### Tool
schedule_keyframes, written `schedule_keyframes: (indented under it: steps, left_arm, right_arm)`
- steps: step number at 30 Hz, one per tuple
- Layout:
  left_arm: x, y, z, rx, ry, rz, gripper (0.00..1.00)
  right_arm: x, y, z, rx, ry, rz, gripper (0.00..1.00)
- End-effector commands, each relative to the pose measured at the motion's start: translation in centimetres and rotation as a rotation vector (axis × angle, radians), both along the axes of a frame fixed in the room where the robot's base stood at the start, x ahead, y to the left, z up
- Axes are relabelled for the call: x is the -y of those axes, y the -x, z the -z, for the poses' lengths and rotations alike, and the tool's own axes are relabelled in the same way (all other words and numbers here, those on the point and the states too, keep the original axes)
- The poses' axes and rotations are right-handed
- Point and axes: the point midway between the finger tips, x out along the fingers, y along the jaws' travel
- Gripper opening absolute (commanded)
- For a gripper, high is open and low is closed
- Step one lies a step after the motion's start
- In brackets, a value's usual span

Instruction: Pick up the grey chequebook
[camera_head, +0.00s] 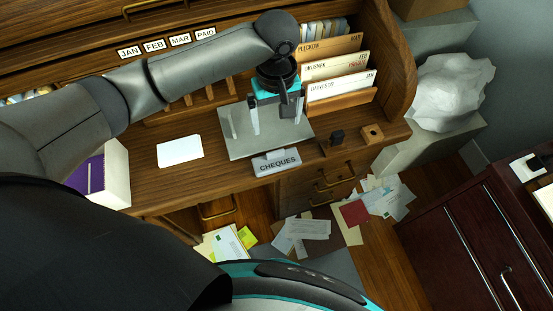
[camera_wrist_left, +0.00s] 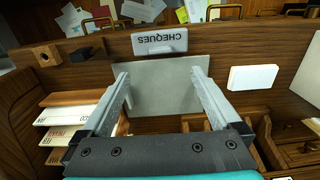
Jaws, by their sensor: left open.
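A flat grey rectangle (camera_head: 240,146), the one thing here that matches the grey chequebook, lies on the desk behind the CHEQUES label (camera_head: 277,162). In the left wrist view the grey rectangle (camera_wrist_left: 160,90) lies beyond and between my fingers, with the CHEQUES label (camera_wrist_left: 160,41) at its far edge. My left gripper (camera_head: 274,120) is above the rectangle, open, with nothing between its fingers. The fingers (camera_wrist_left: 163,80) cover parts of its sides. I cannot tell the exact height gap. My right gripper is not in view.
A white card (camera_head: 180,151) lies left of the rectangle. A purple and white box (camera_head: 112,175) stands at left. Loose papers (camera_head: 300,232) lie on the floor.

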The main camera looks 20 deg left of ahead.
Motion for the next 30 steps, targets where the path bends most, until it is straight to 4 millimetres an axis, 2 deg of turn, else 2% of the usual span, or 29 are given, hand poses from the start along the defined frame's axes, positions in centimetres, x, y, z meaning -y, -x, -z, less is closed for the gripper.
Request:
schedule_keyframes:
  steps: [6, 10, 19, 25, 30]
  left_arm:
    - [0.0, 0.1, 5.1, -0.003, -0.002, -0.001, 0.97]
    - [0.0, 0.1, 7.5, -0.002, -0.001, 0.001, 0.97]
    - [-0.1, 0.0, 9.8, 0.001, 0.0, 0.001, 0.97]
    - [-0.2, -0.1, 12.9, 0.0, 0.0, 0.002, 0.97]
    - [-0.1, -0.1, 14.3, 0.002, 0.002, 0.003, 0.97]
  right_arm:
    - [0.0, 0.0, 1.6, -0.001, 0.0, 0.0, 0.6]
    - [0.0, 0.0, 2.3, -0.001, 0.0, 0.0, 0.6]
    - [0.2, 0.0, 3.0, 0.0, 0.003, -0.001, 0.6]
    - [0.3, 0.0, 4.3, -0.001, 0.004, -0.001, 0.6]
    - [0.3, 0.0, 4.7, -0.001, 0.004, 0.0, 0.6]
